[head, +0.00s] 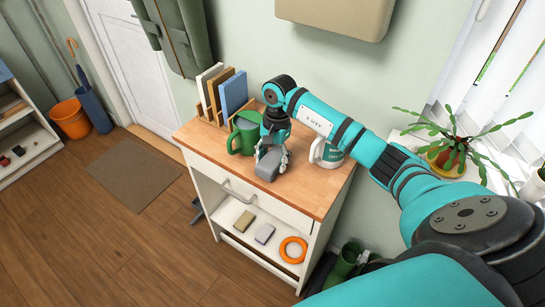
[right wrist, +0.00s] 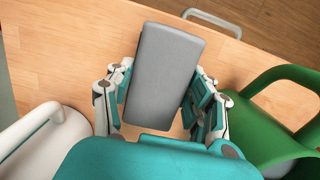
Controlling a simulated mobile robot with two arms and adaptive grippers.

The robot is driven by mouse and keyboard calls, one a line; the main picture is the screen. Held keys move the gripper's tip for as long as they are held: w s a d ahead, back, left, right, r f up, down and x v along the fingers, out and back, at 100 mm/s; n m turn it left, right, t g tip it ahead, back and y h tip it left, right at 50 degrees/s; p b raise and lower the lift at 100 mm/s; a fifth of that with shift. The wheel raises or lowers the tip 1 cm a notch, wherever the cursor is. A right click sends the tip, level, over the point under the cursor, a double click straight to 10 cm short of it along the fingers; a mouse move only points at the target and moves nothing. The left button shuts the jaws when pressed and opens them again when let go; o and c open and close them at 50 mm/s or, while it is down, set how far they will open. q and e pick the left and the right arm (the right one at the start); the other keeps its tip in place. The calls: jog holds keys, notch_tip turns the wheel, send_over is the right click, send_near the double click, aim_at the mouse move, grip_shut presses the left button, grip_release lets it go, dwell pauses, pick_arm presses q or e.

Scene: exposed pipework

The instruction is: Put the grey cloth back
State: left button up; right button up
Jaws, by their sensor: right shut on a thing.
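The grey cloth (head: 267,165) looks like a flat, folded grey block. My right gripper (head: 273,158) is shut on it over the wooden cabinet top (head: 309,189), near the front edge. In the right wrist view the cloth (right wrist: 166,76) sits between the two fingers of the gripper (right wrist: 163,103), its long side pointing away from the palm. I cannot tell whether it touches the top. My left gripper is not in view.
A green watering can (head: 243,136) stands close left of the gripper, a white mug (head: 327,153) to its right. Books in a rack (head: 222,92) stand at the back left. The shelf below holds two small blocks (head: 244,221) (head: 265,233) and an orange ring (head: 293,250).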

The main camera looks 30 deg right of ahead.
jog(key=shift+f, duration=0.2)
jog(key=shift+f, duration=0.1)
jog(key=shift+f, duration=0.15)
jog(key=o, duration=1)
